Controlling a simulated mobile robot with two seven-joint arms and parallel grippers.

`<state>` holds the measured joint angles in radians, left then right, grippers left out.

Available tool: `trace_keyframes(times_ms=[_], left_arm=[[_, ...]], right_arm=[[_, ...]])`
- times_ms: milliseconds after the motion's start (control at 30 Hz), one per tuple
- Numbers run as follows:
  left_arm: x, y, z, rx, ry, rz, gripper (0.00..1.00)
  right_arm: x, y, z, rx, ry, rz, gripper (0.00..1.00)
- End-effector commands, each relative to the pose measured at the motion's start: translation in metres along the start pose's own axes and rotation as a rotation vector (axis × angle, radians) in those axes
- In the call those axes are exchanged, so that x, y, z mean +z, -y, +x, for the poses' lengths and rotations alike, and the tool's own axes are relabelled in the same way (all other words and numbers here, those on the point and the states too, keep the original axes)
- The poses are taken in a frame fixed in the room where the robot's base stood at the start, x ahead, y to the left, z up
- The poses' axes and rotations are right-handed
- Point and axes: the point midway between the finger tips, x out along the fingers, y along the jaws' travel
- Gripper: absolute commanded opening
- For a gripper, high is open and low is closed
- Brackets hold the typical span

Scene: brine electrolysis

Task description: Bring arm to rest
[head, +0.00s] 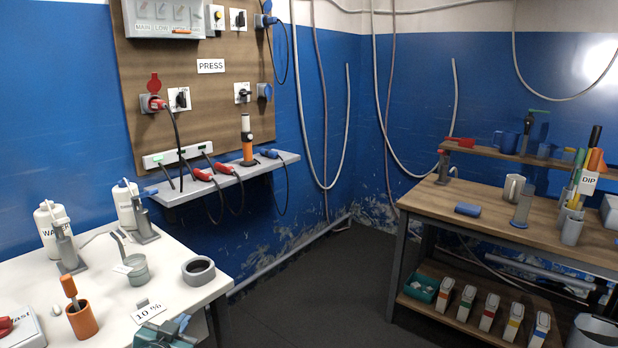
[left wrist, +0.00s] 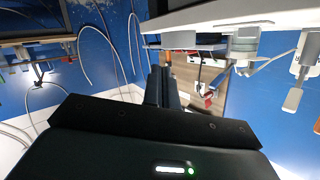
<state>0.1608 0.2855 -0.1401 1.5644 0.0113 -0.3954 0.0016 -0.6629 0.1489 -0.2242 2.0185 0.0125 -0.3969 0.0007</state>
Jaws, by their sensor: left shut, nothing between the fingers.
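My left gripper (left wrist: 162,88) shows in the left wrist view, its dark fingers together with nothing between them. It points toward the blue wall and the wooden panel. That view is upside down, so the white table (left wrist: 215,15) shows along its top edge. I cannot make out the left gripper in the head view. My right gripper is in neither view.
The white table (head: 110,300) holds bottles (head: 52,228), a grey ring (head: 198,270) and an orange cup (head: 82,320). A wall shelf (head: 220,180) carries red-handled leads. A wooden bench (head: 480,210) stands right. Dark floor between is clear.

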Motion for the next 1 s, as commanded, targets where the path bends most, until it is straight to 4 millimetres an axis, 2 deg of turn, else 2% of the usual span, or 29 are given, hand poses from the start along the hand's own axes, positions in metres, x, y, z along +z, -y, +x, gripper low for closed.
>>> trace_keyframes(times_ms=[33, 100, 167, 233, 300, 400, 500, 600, 700, 1000], left_arm=[[0.026, -0.025, -0.019, 0.038, 0.035, -0.012, 0.00], [0.057, -0.057, -0.048, 0.086, 0.078, -0.032, 0.00], [0.080, -0.083, -0.077, 0.128, 0.116, -0.055, 0.00], [0.105, -0.112, -0.115, 0.174, 0.162, -0.085, 0.00], [0.123, -0.136, -0.152, 0.211, 0.206, -0.119, 0.00], [0.139, -0.162, -0.197, 0.252, 0.257, -0.163, 0.00], [0.147, -0.176, -0.229, 0.276, 0.296, -0.196, 0.00], [0.150, -0.184, -0.247, 0.287, 0.316, -0.215, 0.00], [0.151, -0.186, -0.253, 0.291, 0.324, -0.222, 0.00], [0.152, -0.186, -0.253, 0.292, 0.325, -0.222, 0.00]], right_arm=[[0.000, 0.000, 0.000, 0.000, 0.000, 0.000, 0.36], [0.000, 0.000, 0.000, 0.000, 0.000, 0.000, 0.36], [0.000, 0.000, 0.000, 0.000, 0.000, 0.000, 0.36], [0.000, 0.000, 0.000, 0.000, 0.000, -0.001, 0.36], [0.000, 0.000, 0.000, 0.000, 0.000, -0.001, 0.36], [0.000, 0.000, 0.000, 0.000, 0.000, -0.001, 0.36], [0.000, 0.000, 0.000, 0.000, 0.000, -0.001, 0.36], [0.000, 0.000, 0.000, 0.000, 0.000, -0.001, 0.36], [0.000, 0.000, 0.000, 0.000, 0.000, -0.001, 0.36], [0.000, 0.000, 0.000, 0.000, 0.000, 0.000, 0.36]])
